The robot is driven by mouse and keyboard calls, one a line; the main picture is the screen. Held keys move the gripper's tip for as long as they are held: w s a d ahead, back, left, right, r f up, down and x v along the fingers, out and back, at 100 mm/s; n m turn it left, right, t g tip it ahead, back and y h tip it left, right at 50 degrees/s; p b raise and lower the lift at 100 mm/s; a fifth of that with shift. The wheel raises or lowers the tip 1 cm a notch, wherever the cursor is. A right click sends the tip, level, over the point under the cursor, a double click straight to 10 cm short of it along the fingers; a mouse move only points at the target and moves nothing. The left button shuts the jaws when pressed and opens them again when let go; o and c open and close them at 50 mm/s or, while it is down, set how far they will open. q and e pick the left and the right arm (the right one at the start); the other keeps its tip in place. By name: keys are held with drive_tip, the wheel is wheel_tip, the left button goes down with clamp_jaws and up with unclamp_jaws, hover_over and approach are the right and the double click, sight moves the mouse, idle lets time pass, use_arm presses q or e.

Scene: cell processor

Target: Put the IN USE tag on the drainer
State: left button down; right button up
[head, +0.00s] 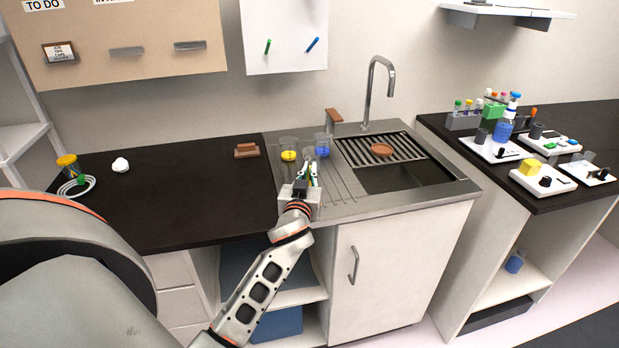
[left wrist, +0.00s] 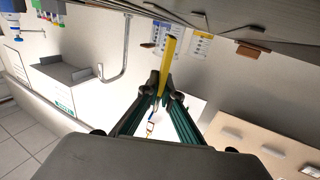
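The grooved steel drainer (head: 345,185) lies left of the sink basin. My left gripper (head: 308,172) is over the drainer's front left part, close to the beakers. In the left wrist view, my left gripper (left wrist: 164,88) is closed on a narrow yellow tag (left wrist: 171,55), seen nearly edge-on. I cannot read any lettering on it. In the head view the tag is too small to make out. The drainer also shows upside down along the top of the left wrist view (left wrist: 235,14), and the tag appears apart from it. My right gripper is not in view.
A beaker with yellow liquid (head: 288,154) and one with blue liquid (head: 323,150) stand at the back of the drainer. A slatted rack (head: 400,148) with a brown piece (head: 382,150) spans the back of the sink. The drainer's front right part is clear.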

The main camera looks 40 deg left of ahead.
use_arm(q)
drive_tip(key=shift+f, duration=0.8)
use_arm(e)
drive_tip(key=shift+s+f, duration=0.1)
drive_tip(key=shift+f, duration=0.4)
use_arm(q)
drive_tip(key=shift+f, duration=0.15)
drive_tip(key=c, duration=2.3)
unclamp_jaws()
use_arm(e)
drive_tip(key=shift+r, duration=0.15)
use_arm(q)
drive_tip(key=shift+r, duration=0.2)
drive_tip(key=b+v, duration=0.1)
drive_tip(key=v, duration=1)
drive_tip(key=shift+f, duration=0.1)
drive_tip(key=shift+s+d, duration=0.25)
drive_tip(key=shift+s, duration=0.2)
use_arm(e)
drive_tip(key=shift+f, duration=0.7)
